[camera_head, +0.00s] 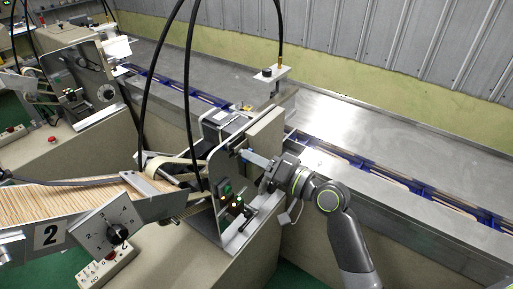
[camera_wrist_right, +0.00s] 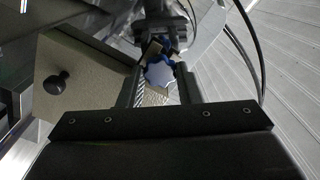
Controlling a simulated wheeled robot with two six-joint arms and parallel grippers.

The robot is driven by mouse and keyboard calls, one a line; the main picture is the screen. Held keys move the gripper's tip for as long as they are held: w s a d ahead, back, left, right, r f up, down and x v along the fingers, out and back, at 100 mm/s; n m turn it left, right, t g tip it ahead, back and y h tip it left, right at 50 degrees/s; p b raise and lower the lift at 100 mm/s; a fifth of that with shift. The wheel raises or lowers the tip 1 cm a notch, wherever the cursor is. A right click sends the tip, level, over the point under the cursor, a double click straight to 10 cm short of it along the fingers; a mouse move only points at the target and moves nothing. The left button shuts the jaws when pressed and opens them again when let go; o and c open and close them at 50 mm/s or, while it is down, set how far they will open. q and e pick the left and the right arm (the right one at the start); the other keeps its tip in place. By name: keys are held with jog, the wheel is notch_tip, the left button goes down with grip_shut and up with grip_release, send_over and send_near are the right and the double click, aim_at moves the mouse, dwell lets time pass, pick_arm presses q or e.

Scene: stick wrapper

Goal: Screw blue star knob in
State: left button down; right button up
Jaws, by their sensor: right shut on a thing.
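The blue star knob (camera_wrist_right: 160,72) sits between the two fingers of my right gripper (camera_wrist_right: 159,88) in the right wrist view, and the fingers are shut on it. In the head view my right gripper (camera_head: 262,168) reaches in from the right to the side of the machine (camera_head: 222,165), at the beige cover panel. The knob is largely hidden there by the gripper. How deep its thread sits cannot be told. My left gripper is not in view.
The beige cover panel with a black round knob (camera_wrist_right: 57,83) is close beside the gripper. A control plate with lit buttons (camera_head: 228,195) stands below it. A blue conveyor track (camera_head: 365,165) runs behind. Black cables (camera_head: 188,90) hang over the machine.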

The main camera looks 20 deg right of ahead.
jog(key=m+p, duration=0.4)
jog(key=m, duration=0.2)
jog(key=shift+f+p, duration=0.1)
jog(key=shift+p, duration=0.25)
jog(key=o, duration=0.9)
jog(key=shift+c, duration=0.2)
jog(key=n+b, duration=2.6)
jog(key=n, duration=0.1)
